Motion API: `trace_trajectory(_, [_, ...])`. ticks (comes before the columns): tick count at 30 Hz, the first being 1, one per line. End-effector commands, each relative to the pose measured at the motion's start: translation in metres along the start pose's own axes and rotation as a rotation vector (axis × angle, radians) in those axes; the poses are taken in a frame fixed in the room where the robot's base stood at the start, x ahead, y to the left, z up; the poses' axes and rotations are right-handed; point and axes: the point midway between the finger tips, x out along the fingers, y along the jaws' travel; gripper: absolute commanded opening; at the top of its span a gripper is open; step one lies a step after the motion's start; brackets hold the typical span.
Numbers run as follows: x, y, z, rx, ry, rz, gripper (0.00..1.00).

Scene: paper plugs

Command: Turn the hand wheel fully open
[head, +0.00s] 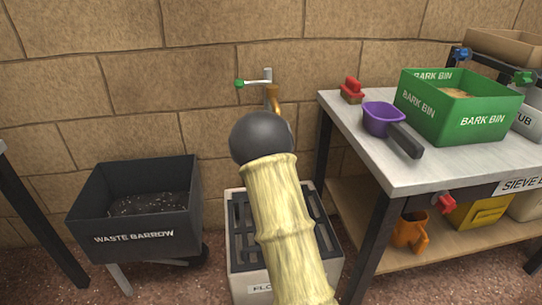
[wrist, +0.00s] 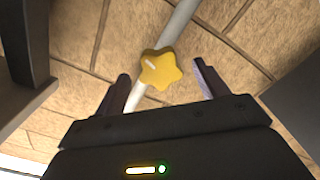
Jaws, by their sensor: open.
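The hand wheel (wrist: 163,69) is a yellow, star-shaped knob on a pale grey pipe (wrist: 180,22) in front of the stone wall, seen in the wrist view. My gripper (wrist: 161,75) is open, with its two dark fingers apart. In this view the wheel lies between the fingertips, with a visible gap on each side. I cannot tell how far the wheel is beyond the tips, and no contact shows. In the head view I cannot make out the wheel, and my gripper is hidden behind my arm.
A brass tap with a green-ended lever (head: 253,83) is on the wall. A grated floor box (head: 238,286) lies below my arm. The waste barrow (head: 148,238) stands left. A bench (head: 425,171) at right holds a purple scoop (head: 381,118) and green bark bin (head: 425,116).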

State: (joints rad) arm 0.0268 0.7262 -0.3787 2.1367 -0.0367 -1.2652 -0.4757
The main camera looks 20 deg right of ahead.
Motion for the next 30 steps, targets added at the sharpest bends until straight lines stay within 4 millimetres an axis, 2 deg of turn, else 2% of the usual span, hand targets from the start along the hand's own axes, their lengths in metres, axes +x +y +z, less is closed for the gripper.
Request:
trace_trajectory(13, [-0.025, 0.000, 0.001, 0.000, -0.001, -0.001, 0.73])
trace_trajectory(24, [-0.027, 0.000, 0.000, 0.005, 0.000, 0.000, 0.73])
trace_trajectory(30, [-0.027, 0.000, 0.002, 0.180, -0.001, 0.003, 0.73])
